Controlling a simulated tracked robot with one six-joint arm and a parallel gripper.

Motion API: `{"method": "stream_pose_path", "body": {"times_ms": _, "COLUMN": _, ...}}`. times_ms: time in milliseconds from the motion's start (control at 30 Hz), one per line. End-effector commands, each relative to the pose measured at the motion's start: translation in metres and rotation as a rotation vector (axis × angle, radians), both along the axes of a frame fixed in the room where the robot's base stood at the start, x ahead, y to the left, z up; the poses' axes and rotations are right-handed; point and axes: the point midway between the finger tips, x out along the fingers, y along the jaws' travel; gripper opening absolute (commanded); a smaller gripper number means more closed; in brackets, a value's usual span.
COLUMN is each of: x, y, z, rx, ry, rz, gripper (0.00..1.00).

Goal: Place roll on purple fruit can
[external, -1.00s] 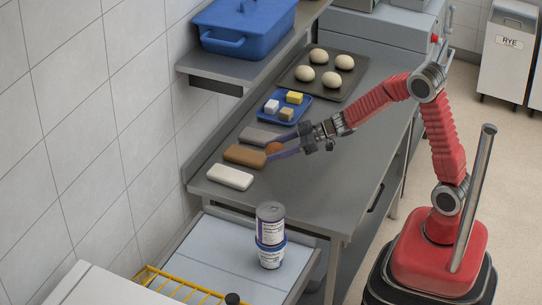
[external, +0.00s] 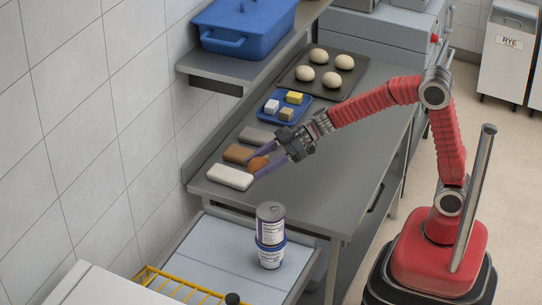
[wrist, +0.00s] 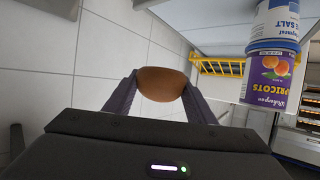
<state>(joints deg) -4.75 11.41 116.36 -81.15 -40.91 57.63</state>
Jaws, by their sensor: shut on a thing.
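The brown roll (external: 257,164) is held between the purple fingertips of my gripper (external: 264,164), above the bench near the brown and white blocks. In the wrist view the roll (wrist: 160,84) sits between both fingers, clear of the tiles behind it. The purple fruit can (external: 270,222), labelled apricots, stands upright on top of a blue-lidded salt tub (external: 270,256). In the wrist view the purple can (wrist: 268,80) and the salt tub (wrist: 276,22) appear at the right, upside down.
White (external: 229,178), brown (external: 236,153) and grey (external: 257,137) blocks lie on the steel bench. A blue tray (external: 270,119) with small cubes and a dark baking tray (external: 335,88) with dough balls are behind. A yellow rack (external: 185,287) is left of the stack. The bench's right part is clear.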

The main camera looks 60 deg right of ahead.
Motion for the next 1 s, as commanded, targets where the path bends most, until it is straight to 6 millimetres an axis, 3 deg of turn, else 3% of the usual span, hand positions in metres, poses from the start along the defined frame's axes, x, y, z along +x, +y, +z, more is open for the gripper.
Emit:
{"method": "stream_pose_path", "body": {"times_ms": 33, "x": -0.006, "y": 0.018, "z": 0.011, "rx": 0.0, "ry": -0.005, "rz": 0.036, "gripper": 0.29}}
{"method": "stream_pose_path", "body": {"times_ms": 300, "x": -0.048, "y": 0.101, "z": 0.059, "rx": 0.0, "ry": -0.006, "rz": 0.203, "gripper": 0.29}}
{"method": "stream_pose_path", "body": {"times_ms": 600, "x": -0.103, "y": 0.173, "z": 0.112, "rx": 0.0, "ry": -0.005, "rz": 0.351, "gripper": 0.29}}
{"method": "stream_pose_path", "body": {"times_ms": 800, "x": -0.131, "y": 0.198, "z": 0.141, "rx": 0.0, "ry": -0.005, "rz": 0.396, "gripper": 0.29}}
{"method": "stream_pose_path", "body": {"times_ms": 900, "x": -0.132, "y": 0.196, "z": 0.15, "rx": 0.0, "ry": -0.002, "rz": 0.366, "gripper": 0.29}}
{"method": "stream_pose_path", "body": {"times_ms": 1000, "x": -0.13, "y": 0.193, "z": 0.146, "rx": -0.002, "ry": 0.0, "rz": 0.334, "gripper": 0.29}}
